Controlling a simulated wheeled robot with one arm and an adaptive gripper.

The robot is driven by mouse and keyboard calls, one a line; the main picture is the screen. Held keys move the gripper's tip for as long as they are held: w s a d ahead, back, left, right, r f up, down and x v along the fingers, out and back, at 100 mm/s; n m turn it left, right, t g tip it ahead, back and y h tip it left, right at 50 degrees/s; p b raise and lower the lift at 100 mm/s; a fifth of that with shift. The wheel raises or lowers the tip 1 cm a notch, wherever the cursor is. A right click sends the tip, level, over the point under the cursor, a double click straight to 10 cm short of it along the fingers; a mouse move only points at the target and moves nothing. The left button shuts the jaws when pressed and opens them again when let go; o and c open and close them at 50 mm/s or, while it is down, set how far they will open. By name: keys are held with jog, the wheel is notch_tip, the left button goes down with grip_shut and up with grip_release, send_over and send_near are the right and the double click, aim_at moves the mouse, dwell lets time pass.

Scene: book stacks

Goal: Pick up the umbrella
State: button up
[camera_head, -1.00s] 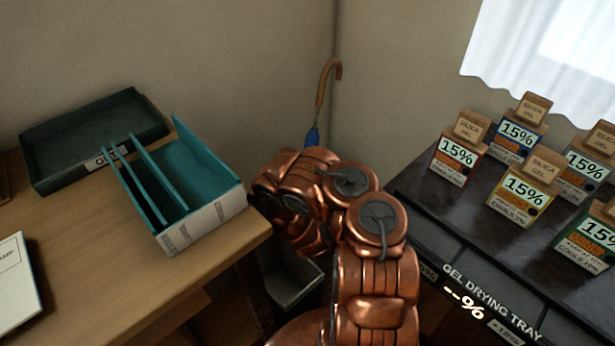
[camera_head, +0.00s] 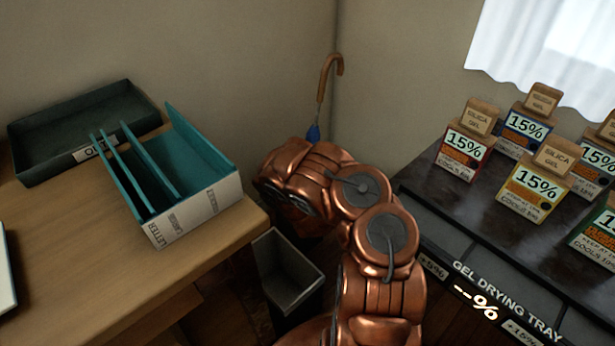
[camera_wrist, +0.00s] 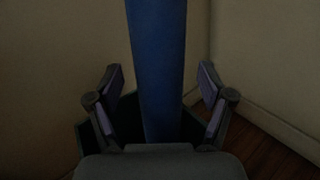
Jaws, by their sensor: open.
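The umbrella (camera_head: 313,132) stands upright in the room corner, with a curved brown handle (camera_head: 331,68) on top and a blue body below. My arm hides most of its blue body in the head view. In the wrist view the blue umbrella body (camera_wrist: 158,60) runs down the middle of the picture. My gripper (camera_wrist: 161,85) is open, with one finger on each side of the umbrella. A gap shows between each finger and the umbrella, and the fingers do not touch it. The umbrella's lower end is hidden by the gripper's body.
A wooden desk (camera_head: 60,270) at left bears a dark tray (camera_head: 40,165) and a teal-and-white file holder (camera_head: 200,210). A dark bin (camera_head: 285,275) stands on the floor beside my arm. A gel drying tray (camera_head: 440,225) with several silica gel boxes is at right. Walls meet behind the umbrella.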

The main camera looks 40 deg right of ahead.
jog(key=shift+c, duration=0.2)
grip_shut()
dwell(0.5)
